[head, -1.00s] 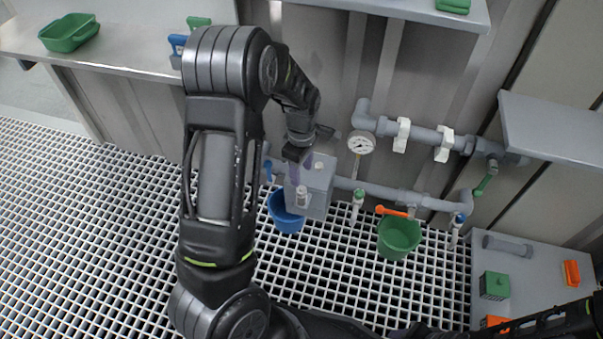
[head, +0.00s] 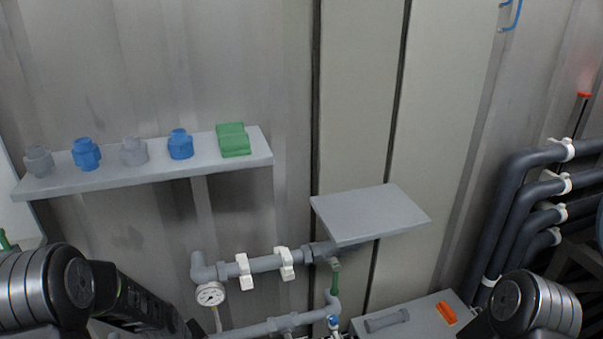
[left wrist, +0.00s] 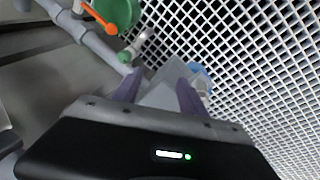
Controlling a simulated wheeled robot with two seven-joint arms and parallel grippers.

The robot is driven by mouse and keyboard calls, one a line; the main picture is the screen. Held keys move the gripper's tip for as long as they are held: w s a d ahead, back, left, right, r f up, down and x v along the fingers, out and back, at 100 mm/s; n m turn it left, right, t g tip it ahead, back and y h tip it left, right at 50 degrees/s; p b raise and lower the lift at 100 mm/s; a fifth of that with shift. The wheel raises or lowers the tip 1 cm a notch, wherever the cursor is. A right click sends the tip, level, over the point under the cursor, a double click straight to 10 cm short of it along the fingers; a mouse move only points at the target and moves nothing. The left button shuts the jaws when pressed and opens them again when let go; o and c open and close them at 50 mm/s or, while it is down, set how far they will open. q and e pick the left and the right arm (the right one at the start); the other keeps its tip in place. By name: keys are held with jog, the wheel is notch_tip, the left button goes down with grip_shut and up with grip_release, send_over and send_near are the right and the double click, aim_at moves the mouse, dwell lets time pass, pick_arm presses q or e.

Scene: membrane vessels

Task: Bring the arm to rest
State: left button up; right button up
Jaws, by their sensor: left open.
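In the left wrist view my left gripper (left wrist: 158,94) is open, its two purple fingers apart with nothing gripped. A grey box (left wrist: 172,75) lies beyond and between the fingertips; I cannot tell the exact gap to it. In the head view my left arm (head: 125,300) comes in at the lower left, and its gripper is outside the picture. A bent link of my right arm (head: 535,303) shows at the lower right; the right gripper is out of view.
Grey pipes (head: 265,263) with a gauge (head: 211,294) run along the wall. A shelf (head: 150,178) holds blue and grey fittings and a green item (head: 233,139). A bare grey shelf (head: 370,213) juts out. The wrist view shows a green bucket (left wrist: 122,10) and grating (left wrist: 260,70).

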pick_arm(q)
jog(key=s+d+f+m+g+h, duration=0.15)
jog(key=s+d+f+m, duration=0.3)
jog(key=s+d, duration=0.6)
jog(key=s+d+f+m+g+h, duration=0.1)
jog(key=s+d+f+m+h, duration=0.3)
jog(key=s+d, duration=0.65)
notch_tip(320, 180, up, 22)
jog(key=s+y+p, duration=0.1)
jog(key=y+p, duration=0.1)
jog(key=p, duration=2.2)
jog(key=shift+d+r+n, duration=0.2)
jog(key=shift+r+n, duration=0.05)
jog(key=shift+n, duration=0.2)
jog(key=shift+s+a, duration=0.1)
